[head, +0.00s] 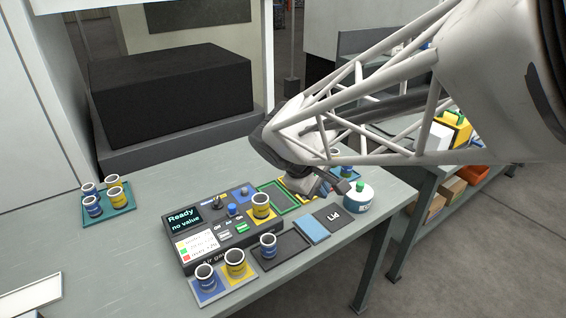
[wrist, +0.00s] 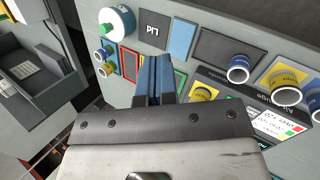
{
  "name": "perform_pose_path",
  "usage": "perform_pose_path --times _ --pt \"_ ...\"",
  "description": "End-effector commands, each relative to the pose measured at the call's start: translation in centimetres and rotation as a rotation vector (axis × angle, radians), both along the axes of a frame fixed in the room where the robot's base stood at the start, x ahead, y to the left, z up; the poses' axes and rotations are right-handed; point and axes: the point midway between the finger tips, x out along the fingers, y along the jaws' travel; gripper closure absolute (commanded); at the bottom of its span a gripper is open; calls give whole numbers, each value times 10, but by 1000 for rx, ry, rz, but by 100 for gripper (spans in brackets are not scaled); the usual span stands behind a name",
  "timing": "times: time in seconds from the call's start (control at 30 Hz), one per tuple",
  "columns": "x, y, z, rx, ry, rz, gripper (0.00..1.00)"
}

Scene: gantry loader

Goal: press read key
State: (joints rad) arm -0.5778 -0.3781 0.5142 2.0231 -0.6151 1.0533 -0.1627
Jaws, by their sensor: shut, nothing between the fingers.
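The air gauge box (head: 205,262) stands on the grey bench; its dark display (head: 184,219) reads "Ready" and "no value". A green key (head: 241,227) and a white key (head: 224,235) sit on its top face; their labels are too small to read surely. A yellow ring-like cup (head: 261,206) stands at the box's right end. My gripper (wrist: 155,62) is shut and empty, its two blue-faced fingers together. In the head view it hangs over the bench right of the gauge, near the white-and-teal round container, apart from the keys. In the wrist view the keys are hidden.
A blue-and-yellow tray (head: 222,290) with two cups lies in front of the gauge. A dark pad (head: 284,252) holds a blue cup. A "Lid" pad (head: 334,217), a blue pad (head: 311,230) and the round container (head: 357,197) lie right. A teal tray (head: 122,205) with cups stands left.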

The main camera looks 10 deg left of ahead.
Motion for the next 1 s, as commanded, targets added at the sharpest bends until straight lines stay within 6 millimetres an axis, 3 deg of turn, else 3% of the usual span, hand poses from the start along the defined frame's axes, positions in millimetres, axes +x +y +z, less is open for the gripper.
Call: perform_pose_path --times 0.33,0.7,1.0 --pt "18 74 -21 -132 -3 207 100" --pt "23 156 -48 -266 -21 416 100" --pt "20 196 -62 -330 -35 515 100"
